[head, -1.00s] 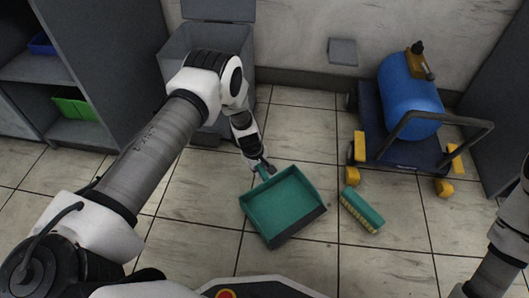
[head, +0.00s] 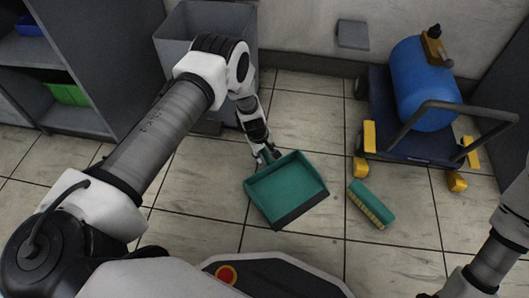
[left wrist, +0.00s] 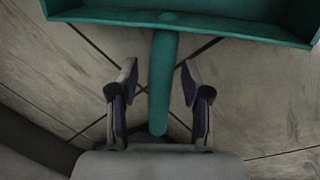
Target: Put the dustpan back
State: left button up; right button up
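The teal dustpan (head: 287,185) lies on the tiled floor in the head view, its dark lip towards me and its handle towards my left gripper (head: 266,157). In the left wrist view the dustpan's pan (left wrist: 230,22) spans the top, and its handle (left wrist: 161,85) runs down between the two fingers of the left gripper (left wrist: 158,75). The fingers stand apart, with a gap to the handle on each side. My right arm shows at the right edge of the head view; its gripper is out of frame.
A teal brush (head: 371,203) with pale bristles lies right of the dustpan. A blue tank (head: 424,85) sits on a cart (head: 400,140) at the back right. A grey bin (head: 180,50) and a shelf unit (head: 75,120) stand at the left.

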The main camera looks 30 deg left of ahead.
pick_arm(q)
notch_tip(320, 180, up, 11)
jog(key=s+a+p, duration=0.1)
jog(key=s+p, duration=0.1)
jog(key=p, duration=0.4)
jog(key=s+d+r+m+g, duration=0.1)
jog(key=s+m, duration=0.5)
jog(key=s, duration=1)
jog(key=s+d+r+m+y, duration=0.1)
jog(key=s+m, duration=0.4)
jog(key=s, duration=1)
jog(key=shift+s+d+r+m+g, duration=0.25)
jog(key=shift+s+d+m+g, duration=0.15)
jog(key=shift+d, duration=0.35)
